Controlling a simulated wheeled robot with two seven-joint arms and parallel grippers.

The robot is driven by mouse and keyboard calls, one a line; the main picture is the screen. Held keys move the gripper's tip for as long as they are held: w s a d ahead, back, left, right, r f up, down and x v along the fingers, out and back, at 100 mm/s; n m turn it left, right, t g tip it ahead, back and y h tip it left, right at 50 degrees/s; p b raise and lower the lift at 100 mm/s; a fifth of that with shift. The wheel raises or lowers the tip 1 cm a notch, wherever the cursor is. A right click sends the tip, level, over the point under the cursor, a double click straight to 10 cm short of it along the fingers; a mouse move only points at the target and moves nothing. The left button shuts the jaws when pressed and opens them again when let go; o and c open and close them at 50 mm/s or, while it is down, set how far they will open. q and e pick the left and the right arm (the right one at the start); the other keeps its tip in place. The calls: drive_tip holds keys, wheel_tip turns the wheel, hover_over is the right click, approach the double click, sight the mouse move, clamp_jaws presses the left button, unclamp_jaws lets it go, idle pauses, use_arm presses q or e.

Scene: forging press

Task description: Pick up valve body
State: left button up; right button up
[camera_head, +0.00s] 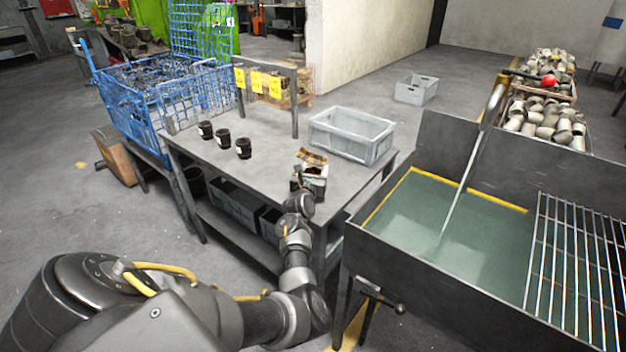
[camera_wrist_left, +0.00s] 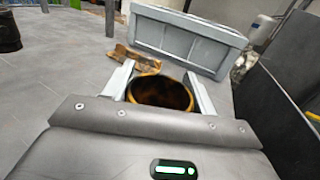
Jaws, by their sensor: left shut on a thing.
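My left gripper (camera_head: 312,176) reaches over the near right part of the grey table. In the left wrist view the two pale fingers (camera_wrist_left: 161,92) are shut on a dark round valve body (camera_wrist_left: 163,95) with a yellowish-brown rim and a dark hollow. The gripper mostly hides this piece in the head view. I cannot tell whether it touches the tabletop. Three more dark cylindrical pieces (camera_head: 223,138) with pale labels stand upright to the left on the table. My right gripper is not in view.
A brown curved piece (camera_head: 312,156) lies just beyond the gripper, with a grey crate (camera_head: 351,135) close behind it. A blue wire basket (camera_head: 160,100) is at the left. The table's left front is clear.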

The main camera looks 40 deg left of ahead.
use_arm(q)
drive_tip(key=s+d+r, duration=0.1)
drive_tip(key=d+r, duration=0.2)
drive_tip(key=r, duration=0.6)
drive_tip(key=s+d+r, duration=0.2)
drive_tip(key=r, duration=0.6)
drive_tip(key=s+d+r+m+t+h, duration=0.1)
drive_tip(key=s+d+h, duration=0.3)
drive_tip(key=d, duration=0.9)
drive_tip(key=s+d+r+m+h, duration=0.1)
drive_tip(key=s+d+m+h, duration=0.2)
drive_tip(key=s+d, duration=0.4)
drive_tip(key=d+m, duration=0.1)
drive_tip(key=d, duration=0.5)
drive_tip(key=shift+s+t+h, duration=0.3)
drive_tip(key=shift+t+h, duration=0.1)
